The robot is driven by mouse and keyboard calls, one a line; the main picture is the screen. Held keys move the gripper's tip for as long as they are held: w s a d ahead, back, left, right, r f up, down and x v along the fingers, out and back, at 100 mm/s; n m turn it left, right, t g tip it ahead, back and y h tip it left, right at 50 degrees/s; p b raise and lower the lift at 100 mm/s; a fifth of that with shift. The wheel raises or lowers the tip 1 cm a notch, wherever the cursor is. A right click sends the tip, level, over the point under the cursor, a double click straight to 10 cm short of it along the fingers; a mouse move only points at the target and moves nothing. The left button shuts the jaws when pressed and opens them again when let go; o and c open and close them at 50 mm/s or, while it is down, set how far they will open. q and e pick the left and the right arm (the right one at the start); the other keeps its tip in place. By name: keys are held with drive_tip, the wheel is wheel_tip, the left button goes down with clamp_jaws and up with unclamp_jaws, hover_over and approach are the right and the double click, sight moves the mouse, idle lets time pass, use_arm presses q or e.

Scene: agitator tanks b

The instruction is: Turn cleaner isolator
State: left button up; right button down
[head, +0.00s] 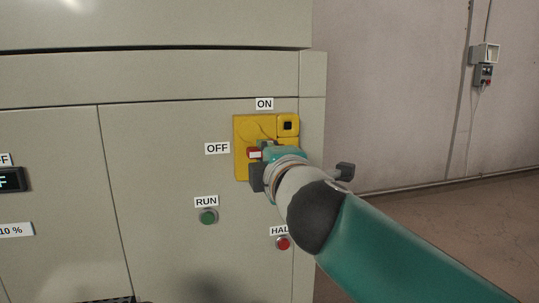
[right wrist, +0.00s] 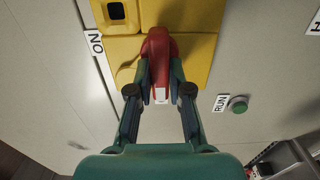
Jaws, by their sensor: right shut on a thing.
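The cleaner isolator is a yellow plate (head: 241,135) with a red handle (head: 253,154), on the right side of a beige cabinet front. The ON label (head: 264,104) is above the plate and the OFF label (head: 217,148) is to its left. The handle's white-marked end points left, toward the OFF side. My right gripper (head: 265,149) is in front of the plate and hides part of the handle. In the right wrist view the red handle (right wrist: 159,48) lies between the two fingers of the gripper (right wrist: 160,75), which is shut on it. My left gripper is not in view.
Below the isolator are a green RUN button (head: 208,217) and a red button (head: 283,243) whose label is partly hidden by my arm. A display (head: 11,180) is at the far left. A small control box (head: 484,75) hangs on the back wall. The floor at right is clear.

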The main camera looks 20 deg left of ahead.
drive_tip(key=c, duration=1.1)
unclamp_jaws()
drive_tip(key=shift+w+a+f, duration=0.1)
drive_tip(key=shift+w, duration=0.05)
drive_tip(key=v, duration=1.2)
